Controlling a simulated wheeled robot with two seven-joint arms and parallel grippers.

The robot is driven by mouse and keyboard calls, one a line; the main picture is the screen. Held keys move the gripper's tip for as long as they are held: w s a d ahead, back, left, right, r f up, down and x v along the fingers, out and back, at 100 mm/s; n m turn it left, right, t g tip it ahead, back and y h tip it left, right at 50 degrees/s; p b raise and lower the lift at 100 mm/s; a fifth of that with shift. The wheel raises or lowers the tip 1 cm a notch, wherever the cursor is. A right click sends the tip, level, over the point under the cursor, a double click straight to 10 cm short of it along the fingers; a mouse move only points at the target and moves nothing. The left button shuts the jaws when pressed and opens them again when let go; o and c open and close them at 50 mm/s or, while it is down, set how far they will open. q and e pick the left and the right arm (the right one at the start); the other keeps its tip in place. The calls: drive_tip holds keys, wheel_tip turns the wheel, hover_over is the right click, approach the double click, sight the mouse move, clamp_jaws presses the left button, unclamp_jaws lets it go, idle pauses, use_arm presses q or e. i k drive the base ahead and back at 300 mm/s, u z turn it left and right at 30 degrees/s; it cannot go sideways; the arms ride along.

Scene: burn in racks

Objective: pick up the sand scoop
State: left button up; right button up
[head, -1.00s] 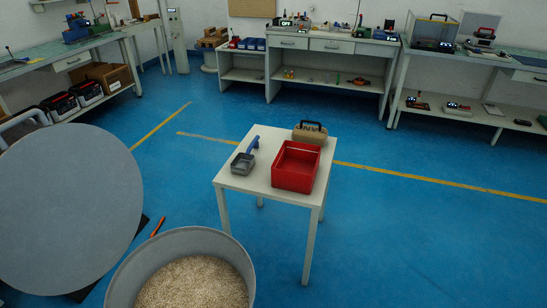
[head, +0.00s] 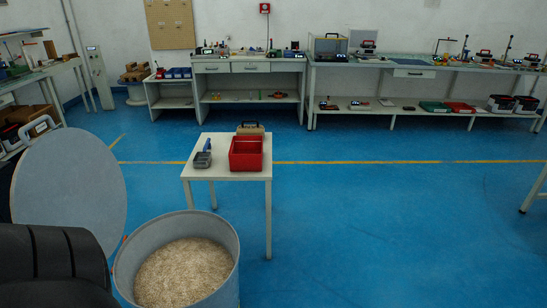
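The sand scoop (head: 203,158), a small grey square pan with a blue handle pointing away from me, lies at the left of a small white table (head: 228,178) in the head view. An open red bin (head: 246,153) stands just right of it on the same table, with a narrow gap between them. A brown case with a black handle (head: 250,129) is behind the bin, partly hidden by it. Neither of my grippers is in view, and nothing is touching the scoop.
A round grey tub of pale grains (head: 187,273) stands on the floor in front of the table, with a big grey disc (head: 70,188) leaning left of it. Blue floor is clear right of the table. Workbenches (head: 250,75) line the back wall.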

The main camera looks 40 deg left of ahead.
sight(202, 160)
drive_tip(key=z, duration=0.1)
drive_tip(key=i, duration=1.75)
drive_tip(key=u, duration=0.65)
drive_tip(key=i, duration=2.6)
drive_tip(key=u, duration=1.45)
